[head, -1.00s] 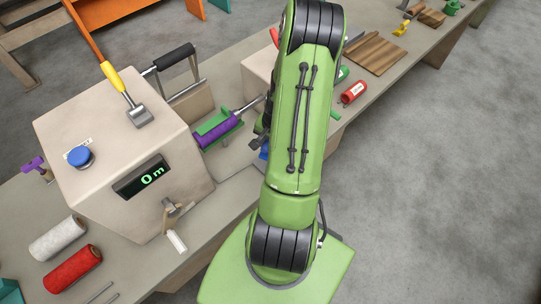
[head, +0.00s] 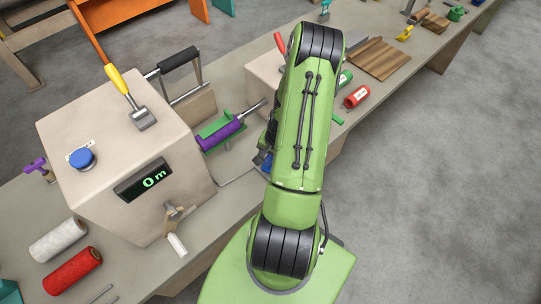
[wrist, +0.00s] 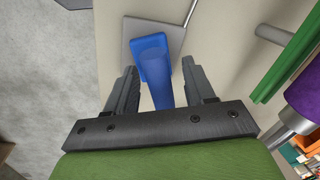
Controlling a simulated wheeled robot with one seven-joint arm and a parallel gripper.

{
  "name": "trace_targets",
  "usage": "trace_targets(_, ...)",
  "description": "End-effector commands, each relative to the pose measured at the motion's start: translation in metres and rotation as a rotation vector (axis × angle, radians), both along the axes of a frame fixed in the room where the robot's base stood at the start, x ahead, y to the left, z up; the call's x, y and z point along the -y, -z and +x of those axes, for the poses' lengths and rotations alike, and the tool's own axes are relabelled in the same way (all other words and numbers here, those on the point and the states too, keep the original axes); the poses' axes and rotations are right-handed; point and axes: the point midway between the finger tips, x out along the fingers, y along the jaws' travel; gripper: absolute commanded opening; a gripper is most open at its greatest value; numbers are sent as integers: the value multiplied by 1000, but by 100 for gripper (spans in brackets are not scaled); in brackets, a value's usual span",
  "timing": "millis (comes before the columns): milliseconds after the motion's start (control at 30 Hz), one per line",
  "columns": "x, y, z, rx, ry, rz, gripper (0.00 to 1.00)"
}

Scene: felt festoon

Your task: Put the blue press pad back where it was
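The blue press pad (wrist: 153,62) shows in the wrist view, over a grey square plate (wrist: 132,36). Its blue handle points toward my wrist and stands between my fingers. My gripper (wrist: 160,72) is open, with a visible gap on each side of the handle. I cannot tell whether the pad touches the plate. In the head view only a small blue part of the pad (head: 267,163) shows beside my arm, which hides the rest and most of my gripper.
A purple roller in a green cradle (head: 221,132) is close by on the bench. A beige box (head: 125,165) with a blue button (head: 82,158) and a display reading 0 m stands left. Red (head: 357,96) and green bottles lie right of my arm.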

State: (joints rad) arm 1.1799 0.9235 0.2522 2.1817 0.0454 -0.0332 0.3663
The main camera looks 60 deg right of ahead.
Motion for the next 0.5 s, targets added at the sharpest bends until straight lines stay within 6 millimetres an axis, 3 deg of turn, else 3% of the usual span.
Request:
trace_targets(167, 0, -2, 0, 0, 0, 0, 54)
trace_targets(267, 1, -13, -1, 1, 1, -3, 54)
trace_targets(500, 2, -78, -13, 2, 2, -7, 54)
